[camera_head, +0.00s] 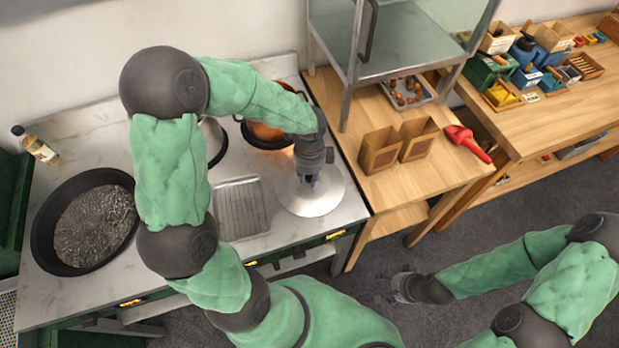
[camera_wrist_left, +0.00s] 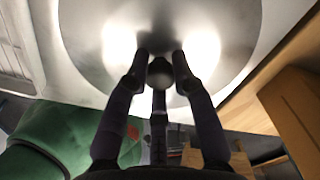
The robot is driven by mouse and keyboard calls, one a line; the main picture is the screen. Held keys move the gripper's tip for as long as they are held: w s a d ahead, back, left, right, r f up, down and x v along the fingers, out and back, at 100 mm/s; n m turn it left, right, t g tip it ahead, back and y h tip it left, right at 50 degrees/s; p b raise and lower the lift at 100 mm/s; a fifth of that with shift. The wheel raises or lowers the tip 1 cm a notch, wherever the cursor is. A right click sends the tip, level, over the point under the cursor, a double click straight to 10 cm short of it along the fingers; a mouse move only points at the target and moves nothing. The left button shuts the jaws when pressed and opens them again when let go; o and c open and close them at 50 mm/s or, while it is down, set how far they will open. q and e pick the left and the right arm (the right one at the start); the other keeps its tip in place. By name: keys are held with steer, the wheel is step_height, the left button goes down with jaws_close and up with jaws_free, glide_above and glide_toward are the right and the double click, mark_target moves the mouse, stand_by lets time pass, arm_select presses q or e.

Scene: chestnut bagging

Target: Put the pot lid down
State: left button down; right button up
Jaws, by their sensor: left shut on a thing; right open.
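The pot lid (camera_head: 312,203) is a round, shiny metal disc at the front right of the marble counter. It appears to lie flat on the counter or just above it; I cannot tell which. My left gripper (camera_head: 307,180) is over the lid's middle. In the left wrist view the gripper (camera_wrist_left: 159,62) is shut on the dark round knob (camera_wrist_left: 160,73) of the lid (camera_wrist_left: 85,30). The copper-coloured pot (camera_head: 264,132) stands behind it on the counter, uncovered, partly hidden by my left arm. My right gripper (camera_head: 392,286) is open and empty over the floor.
A metal rack tray (camera_head: 241,208) lies left of the lid. A large dark pan (camera_head: 42,222) is at the far left, near a bottle (camera_head: 38,147). Paper bags (camera_head: 380,150), a red scoop (camera_head: 467,142) and a chestnut tray (camera_head: 425,99) are on the wooden table to the right.

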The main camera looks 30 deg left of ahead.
arm_select(q)
steer(key=shift+f, duration=0.15)
steer(key=c, duration=1)
jaws_free()
steer(key=shift+c, duration=0.2)
step_height(320, 180, up, 12)
steer(key=p, duration=0.4)
